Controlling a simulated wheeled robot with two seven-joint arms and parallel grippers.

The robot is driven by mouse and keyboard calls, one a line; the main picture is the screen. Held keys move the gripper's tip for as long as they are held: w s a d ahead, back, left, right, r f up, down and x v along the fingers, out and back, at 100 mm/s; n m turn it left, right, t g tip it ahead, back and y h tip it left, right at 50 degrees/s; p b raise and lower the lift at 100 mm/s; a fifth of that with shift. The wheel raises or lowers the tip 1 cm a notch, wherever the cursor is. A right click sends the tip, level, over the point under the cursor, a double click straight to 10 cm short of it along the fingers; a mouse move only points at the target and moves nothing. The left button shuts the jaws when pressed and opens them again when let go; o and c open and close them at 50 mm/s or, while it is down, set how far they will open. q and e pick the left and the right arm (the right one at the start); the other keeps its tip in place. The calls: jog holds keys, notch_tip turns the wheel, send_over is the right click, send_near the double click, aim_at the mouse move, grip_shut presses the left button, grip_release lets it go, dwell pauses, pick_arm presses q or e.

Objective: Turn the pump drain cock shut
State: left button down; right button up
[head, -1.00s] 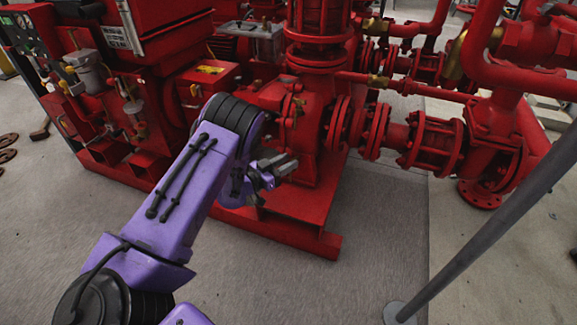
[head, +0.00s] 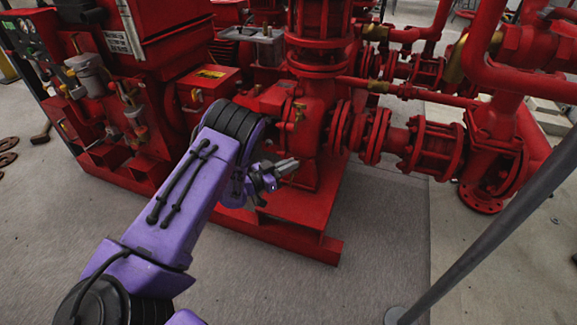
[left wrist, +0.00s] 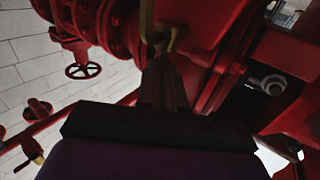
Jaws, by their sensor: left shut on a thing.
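The red pump (head: 310,150) stands on its red base in the middle of the head view. My left gripper (head: 287,168) reaches in from the left to the low front of the pump casing. In the left wrist view, the dark fingers of my left gripper (left wrist: 163,80) are shut at the lower end of a small brass-coloured drain cock (left wrist: 160,36) under the red casing. The fingers hide part of its handle, so its exact turn angle cannot be told. In the head view I cannot make out the cock at the fingertips. My right gripper is not in view.
Flanged red pipework (head: 435,145) runs to the right of the pump. A grey slanted pole (head: 490,220) stands at the front right. The red base frame (head: 300,238) edges the pump below my gripper. The grey floor (head: 370,225) in front is clear. The wrist view shows a red handwheel (left wrist: 83,70).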

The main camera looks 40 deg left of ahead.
pick_arm(q)
jog(key=shift+w+a+m+g+h+b, duration=0.25)
jog(key=shift+m+g+h+b, duration=0.8)
jog(key=shift+m+g+h, duration=0.7)
jog(key=shift+w+a+m+g+h+b, duration=0.25)
jog(key=shift+m+g+h+b, duration=0.75)
jog(key=shift+m+g+h, duration=0.75)
jog(key=shift+w+a+m+g+h+b, duration=0.15)
jog(key=shift+w+m+g+h+b, duration=0.1)
jog(key=shift+m+g+h+b, duration=1.15)
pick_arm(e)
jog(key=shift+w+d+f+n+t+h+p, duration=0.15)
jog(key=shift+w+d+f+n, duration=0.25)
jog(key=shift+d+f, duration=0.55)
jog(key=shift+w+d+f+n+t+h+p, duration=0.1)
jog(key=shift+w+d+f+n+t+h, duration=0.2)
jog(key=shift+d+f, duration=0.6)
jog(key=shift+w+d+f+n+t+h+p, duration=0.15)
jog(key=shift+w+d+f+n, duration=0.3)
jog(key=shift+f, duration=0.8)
pick_arm(q)
jog(key=shift+g+h, duration=0.5)
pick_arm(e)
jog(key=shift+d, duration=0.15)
